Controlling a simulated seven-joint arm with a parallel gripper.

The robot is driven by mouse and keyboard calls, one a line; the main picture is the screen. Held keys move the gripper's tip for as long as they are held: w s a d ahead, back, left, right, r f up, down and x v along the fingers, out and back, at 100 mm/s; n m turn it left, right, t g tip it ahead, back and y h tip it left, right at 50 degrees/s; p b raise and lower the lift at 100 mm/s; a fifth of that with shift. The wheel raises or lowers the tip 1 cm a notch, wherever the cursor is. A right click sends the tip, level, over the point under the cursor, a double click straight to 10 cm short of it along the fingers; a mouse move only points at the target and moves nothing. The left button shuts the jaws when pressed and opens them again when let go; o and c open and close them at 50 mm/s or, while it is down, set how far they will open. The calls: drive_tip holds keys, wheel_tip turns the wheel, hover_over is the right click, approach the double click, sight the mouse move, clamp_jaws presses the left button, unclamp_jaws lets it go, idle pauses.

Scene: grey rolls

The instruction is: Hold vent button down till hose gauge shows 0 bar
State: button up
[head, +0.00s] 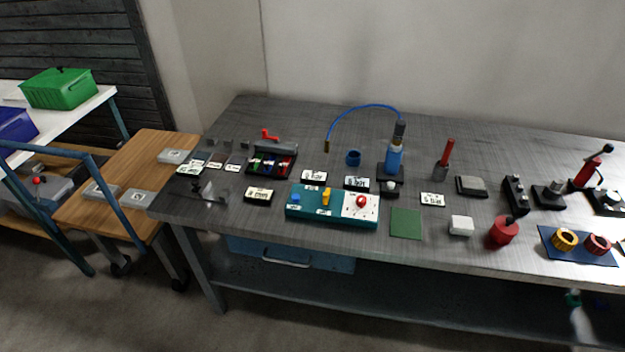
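A teal control box (333,222) stands at the front middle of the grey bench. It carries a blue button (296,197), a yellow lever (326,197) and a red knob (361,201) on a white plate. Which of these is the vent button cannot be told. A blue hose (362,107) arches from the top of a blue cylinder (394,160) on a black base. My gripper is not in view.
A green mat (406,223) lies right of the teal box, with a white block (461,225) and a red weight (503,231) beyond it. A blue cup (353,157) stands behind the box. A wooden cart (130,185) adjoins the bench's left end.

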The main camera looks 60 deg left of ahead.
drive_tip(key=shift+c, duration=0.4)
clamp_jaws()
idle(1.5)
